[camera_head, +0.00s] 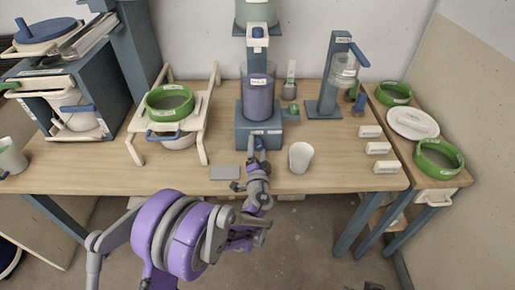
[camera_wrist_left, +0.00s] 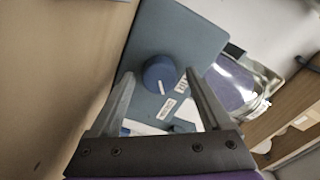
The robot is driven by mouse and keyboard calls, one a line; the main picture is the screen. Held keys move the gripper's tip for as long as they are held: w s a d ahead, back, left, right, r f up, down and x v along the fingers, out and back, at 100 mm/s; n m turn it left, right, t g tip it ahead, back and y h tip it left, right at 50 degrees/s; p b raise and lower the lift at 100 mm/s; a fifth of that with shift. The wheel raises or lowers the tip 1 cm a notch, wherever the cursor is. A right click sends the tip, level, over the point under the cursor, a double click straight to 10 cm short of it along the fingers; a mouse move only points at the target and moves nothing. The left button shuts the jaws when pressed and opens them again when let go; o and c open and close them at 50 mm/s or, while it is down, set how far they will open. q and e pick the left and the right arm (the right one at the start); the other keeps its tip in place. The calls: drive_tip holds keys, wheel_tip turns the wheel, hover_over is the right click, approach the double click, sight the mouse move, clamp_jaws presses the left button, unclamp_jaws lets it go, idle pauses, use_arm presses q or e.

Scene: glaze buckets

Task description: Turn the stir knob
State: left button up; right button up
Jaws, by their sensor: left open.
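The stir knob (camera_wrist_left: 159,72) is a round dark blue knob with a white mark. It sits on the blue-grey face of the mixer base (camera_head: 259,129), which has a small white label. My left gripper (camera_head: 257,148) is in front of that base. In the left wrist view the open left gripper (camera_wrist_left: 159,76) has one finger on each side of the knob, with gaps showing. I cannot tell whether the fingertips reach around the knob in depth. In the head view my gripper largely hides the knob. A purple-filled vessel (camera_head: 258,97) stands on the base.
A white cup (camera_head: 300,157) stands close right of my left gripper, and a grey plate (camera_head: 225,172) lies to its left. A cream rack with a green-rimmed sieve (camera_head: 169,102) stands left. White label blocks (camera_head: 378,148) lie along the right side of the table (camera_head: 330,180).

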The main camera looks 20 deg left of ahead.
use_arm(q)
drive_tip(key=v, duration=1)
drive_tip(key=shift+s+d, duration=0.1)
drive_tip(key=shift+s, duration=0.25)
